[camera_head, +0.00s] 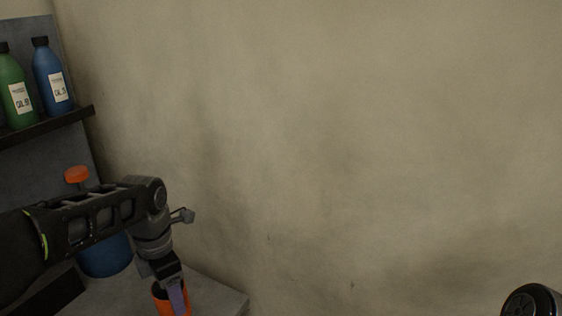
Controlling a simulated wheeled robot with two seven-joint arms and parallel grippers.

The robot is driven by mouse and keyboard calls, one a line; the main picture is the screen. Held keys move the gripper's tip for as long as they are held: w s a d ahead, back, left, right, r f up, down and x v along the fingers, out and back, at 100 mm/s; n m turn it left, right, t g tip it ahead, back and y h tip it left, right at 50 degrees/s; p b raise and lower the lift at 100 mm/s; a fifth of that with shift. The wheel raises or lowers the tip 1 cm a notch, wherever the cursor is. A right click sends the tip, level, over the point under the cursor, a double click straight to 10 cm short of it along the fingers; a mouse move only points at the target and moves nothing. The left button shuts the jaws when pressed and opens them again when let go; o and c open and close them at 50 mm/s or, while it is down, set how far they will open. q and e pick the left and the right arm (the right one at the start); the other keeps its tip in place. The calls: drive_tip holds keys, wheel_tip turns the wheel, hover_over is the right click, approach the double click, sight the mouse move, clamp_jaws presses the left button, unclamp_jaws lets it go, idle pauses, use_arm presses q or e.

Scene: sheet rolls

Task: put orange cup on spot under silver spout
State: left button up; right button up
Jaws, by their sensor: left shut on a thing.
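The orange cup (158,297) is at the bottom of the head view, left of centre, cut off by the lower edge. My left gripper (178,298) points down at the cup and is shut on it, with one finger showing at its rim. I cannot tell whether the cup touches the grey surface. No silver spout or spot under it can be made out. Of my right arm only a dark rounded part shows at the bottom right corner; its gripper is out of view.
A grey counter (215,293) ends just right of the cup. Behind my left arm stands a blue container (106,259), with an orange knob (76,174) above the arm. A dark shelf (60,122) holds a green bottle (15,90) and a blue bottle (51,75). A bare wall fills the right.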

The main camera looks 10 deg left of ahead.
use_arm(q)
drive_tip(key=m, duration=0.3)
drive_tip(key=shift+w, duration=0.25)
drive_tip(key=m, duration=0.3)
drive_tip(key=w+m, duration=0.1)
drive_tip(key=shift+a+r+m, duration=0.15)
drive_tip(key=shift+a+m, duration=0.15)
drive_tip(key=shift+m, duration=0.1)
drive_tip(key=w+d+f+m, duration=0.4)
drive_tip(key=d+m, duration=0.2)
drive_tip(key=m, duration=0.4)
drive_tip(key=w+d+f+m, duration=0.4)
drive_tip(key=d+m, duration=0.3)
drive_tip(key=m, duration=0.3)
drive_tip(key=shift+w, duration=0.55)
drive_tip(key=shift+a, duration=0.15)
